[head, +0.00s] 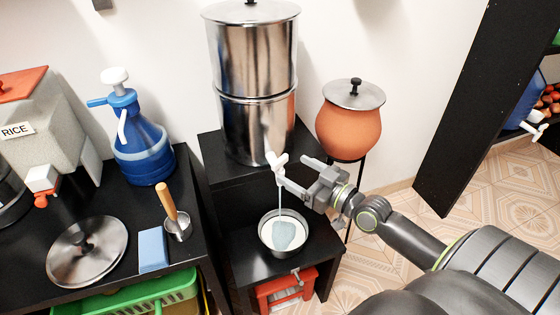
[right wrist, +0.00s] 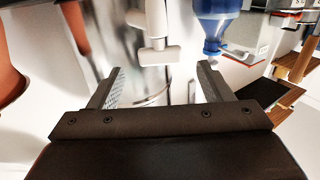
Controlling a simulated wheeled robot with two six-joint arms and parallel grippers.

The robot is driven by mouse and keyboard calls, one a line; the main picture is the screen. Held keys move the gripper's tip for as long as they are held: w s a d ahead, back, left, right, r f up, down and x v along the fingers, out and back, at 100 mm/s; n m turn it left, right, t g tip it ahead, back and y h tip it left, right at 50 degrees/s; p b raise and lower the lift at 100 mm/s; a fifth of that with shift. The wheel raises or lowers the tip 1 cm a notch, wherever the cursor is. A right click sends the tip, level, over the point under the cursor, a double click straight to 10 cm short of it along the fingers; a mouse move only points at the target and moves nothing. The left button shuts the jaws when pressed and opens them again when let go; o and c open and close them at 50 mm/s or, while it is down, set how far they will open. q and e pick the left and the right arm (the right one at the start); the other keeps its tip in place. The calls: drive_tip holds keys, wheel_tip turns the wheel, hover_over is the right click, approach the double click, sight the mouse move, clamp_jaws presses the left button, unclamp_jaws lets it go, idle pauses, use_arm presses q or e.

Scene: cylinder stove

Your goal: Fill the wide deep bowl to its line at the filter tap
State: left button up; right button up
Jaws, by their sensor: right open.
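The steel filter (head: 252,115) stands on a black stand, with its white tap (head: 277,160) low on the front. A thin stream of water falls from the tap into the wide bowl (head: 265,245). The bowl is upright on the lower black shelf under the tap and holds some bluish water. Its fill line cannot be made out. My right gripper (head: 299,173) is open beside the tap. In the right wrist view the tap (right wrist: 157,55) shows ahead, between the open fingers (right wrist: 157,85). My left gripper is not in view.
A clay pot (head: 348,130) with a steel lid stands just behind my right arm. On the left counter are a blue pump jug (head: 143,150), a rice dispenser (head: 50,120), a steel lid (head: 88,250), a blue sponge (head: 153,249) and a wooden-handled ladle (head: 178,228). A red crate (head: 270,293) sits below the bowl.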

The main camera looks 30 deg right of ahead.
sight(282, 163)
drive_tip(key=shift+x, duration=3.1)
drive_tip(key=shift+c, duration=0.4)
